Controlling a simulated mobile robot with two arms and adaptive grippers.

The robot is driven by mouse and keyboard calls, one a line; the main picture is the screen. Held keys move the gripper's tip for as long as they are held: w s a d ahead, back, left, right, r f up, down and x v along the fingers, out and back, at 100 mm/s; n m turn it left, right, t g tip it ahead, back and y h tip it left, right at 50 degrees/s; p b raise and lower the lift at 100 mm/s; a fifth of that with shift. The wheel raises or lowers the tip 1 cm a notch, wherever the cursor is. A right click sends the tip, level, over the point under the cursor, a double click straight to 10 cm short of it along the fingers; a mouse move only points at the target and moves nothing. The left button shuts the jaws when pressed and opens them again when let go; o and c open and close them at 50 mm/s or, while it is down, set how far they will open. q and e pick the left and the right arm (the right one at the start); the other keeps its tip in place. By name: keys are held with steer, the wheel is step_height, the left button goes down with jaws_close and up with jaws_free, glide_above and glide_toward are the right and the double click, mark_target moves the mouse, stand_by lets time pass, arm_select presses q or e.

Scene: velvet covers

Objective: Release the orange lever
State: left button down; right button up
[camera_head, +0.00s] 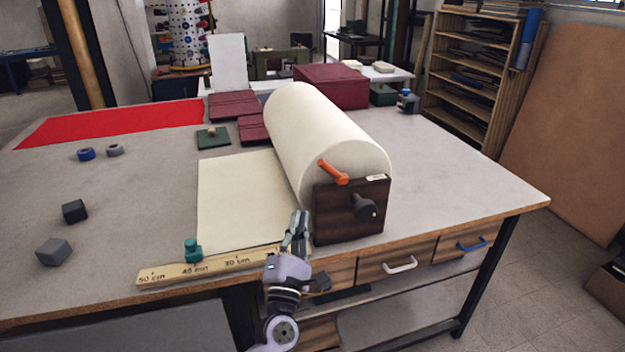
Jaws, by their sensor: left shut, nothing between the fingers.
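The orange lever (334,173) sits at the top left of the dark wooden block (335,222) at the near end of a large cream roll (315,135). The lever slants, its upper end to the left. A dark knob (363,206) sticks out of the block's front. My left gripper (300,218) is shut and empty, just left of the block and below the lever, pointing up and apart from the lever. My right gripper is not in view.
A cream sheet (240,200) lies left of the roll. A wooden ruler (215,266) with a teal slider (192,250) runs along the front edge. Grey (54,252) and dark (74,211) blocks lie left. The table right of the roll is mostly clear.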

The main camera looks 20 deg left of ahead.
mark_target(332, 171)
arm_select(q)
steer(key=d+r+p+x, duration=0.1)
steer(key=p+x, duration=0.2)
steer(key=x, duration=0.6)
steer(key=shift+d+r+p, duration=0.3)
steer(key=shift+d, duration=0.3)
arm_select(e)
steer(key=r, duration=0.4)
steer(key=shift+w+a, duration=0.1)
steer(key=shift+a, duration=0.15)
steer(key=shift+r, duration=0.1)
